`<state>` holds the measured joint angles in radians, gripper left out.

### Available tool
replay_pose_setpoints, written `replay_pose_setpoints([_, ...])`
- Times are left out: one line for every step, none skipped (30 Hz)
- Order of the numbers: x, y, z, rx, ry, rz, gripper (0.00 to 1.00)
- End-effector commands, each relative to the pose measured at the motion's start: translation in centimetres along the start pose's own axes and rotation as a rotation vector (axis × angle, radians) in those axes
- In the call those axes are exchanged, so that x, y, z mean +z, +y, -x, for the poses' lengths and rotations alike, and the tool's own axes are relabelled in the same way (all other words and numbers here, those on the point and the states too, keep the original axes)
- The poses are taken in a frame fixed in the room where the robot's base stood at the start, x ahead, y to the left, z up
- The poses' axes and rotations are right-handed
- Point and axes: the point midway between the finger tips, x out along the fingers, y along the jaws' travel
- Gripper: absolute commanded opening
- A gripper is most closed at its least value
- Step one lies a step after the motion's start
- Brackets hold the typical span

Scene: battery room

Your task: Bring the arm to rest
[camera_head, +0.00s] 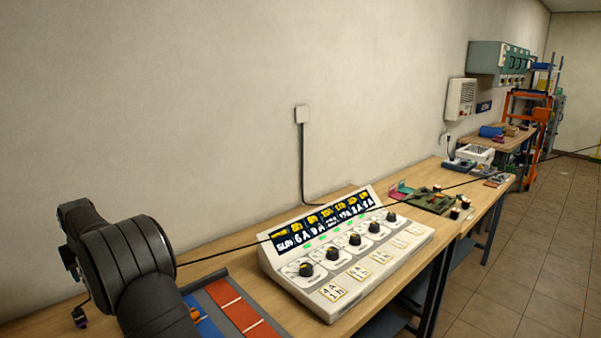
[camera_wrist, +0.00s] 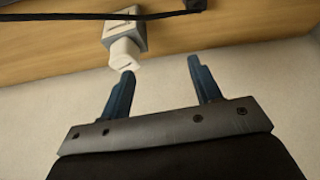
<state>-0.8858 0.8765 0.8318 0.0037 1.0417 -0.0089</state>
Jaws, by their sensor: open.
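My arm (camera_head: 130,262), black and jointed, stands at the lower left of the head view, over the near end of the wooden bench (camera_head: 232,262). My gripper (camera_wrist: 160,66) shows in the wrist view with its two blue fingers spread apart and nothing between them. Ahead of the fingers is the bench top (camera_wrist: 50,48), and pale wall fills the area behind them. A grey-and-white block (camera_wrist: 124,45) sits near the left fingertip; I cannot tell whether they touch. The gripper is not clearly visible in the head view.
A sloped white panel with dials (camera_head: 372,262) stands on the bench. A mat with red and blue parts (camera_head: 240,308) lies beside my arm. A black cable (camera_head: 225,252) crosses the view. A green circuit board (camera_head: 432,200) lies farther right. The tiled floor (camera_head: 535,270) is clear.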

Motion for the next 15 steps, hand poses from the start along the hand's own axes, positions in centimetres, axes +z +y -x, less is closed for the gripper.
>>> replay_pose_setpoints([-0.1, -1.2, -0.4, 0.005, 0.000, -0.009, 0.58])
replay_pose_setpoints([-0.2, -1.8, -0.6, 0.008, 0.001, -0.019, 0.58])
replay_pose_setpoints([-0.2, -2.6, -0.8, 0.013, 0.002, -0.030, 0.58])
replay_pose_setpoints([-0.3, -3.1, -0.9, 0.017, 0.001, -0.037, 0.58])
replay_pose_setpoints([-0.3, -3.7, -1.1, 0.020, 0.000, -0.047, 0.58])
replay_pose_setpoints([-0.3, -4.5, -1.4, 0.025, -0.001, -0.058, 0.58])
replay_pose_setpoints([-0.3, -5.0, -1.6, 0.029, -0.001, -0.066, 0.58])
replay_pose_setpoints([-0.4, -5.6, -1.7, 0.032, 0.000, -0.075, 0.58])
replay_pose_setpoints([-0.4, -6.4, -1.9, 0.036, 0.001, -0.087, 0.58])
replay_pose_setpoints([-0.4, -7.0, -2.0, 0.040, 0.001, -0.095, 0.58])
replay_pose_setpoints([-0.4, -7.5, -2.2, 0.044, 0.000, -0.102, 0.58])
replay_pose_setpoints([-0.4, -8.3, -2.4, 0.048, 0.000, -0.114, 0.58])
replay_pose_setpoints([-0.4, -8.9, -2.6, 0.051, 0.000, -0.122, 0.58])
replay_pose_setpoints([-0.4, -9.5, -2.7, 0.055, 0.001, -0.130, 0.58])
replay_pose_setpoints([-0.4, -10.2, -2.9, 0.060, 0.002, -0.141, 0.58])
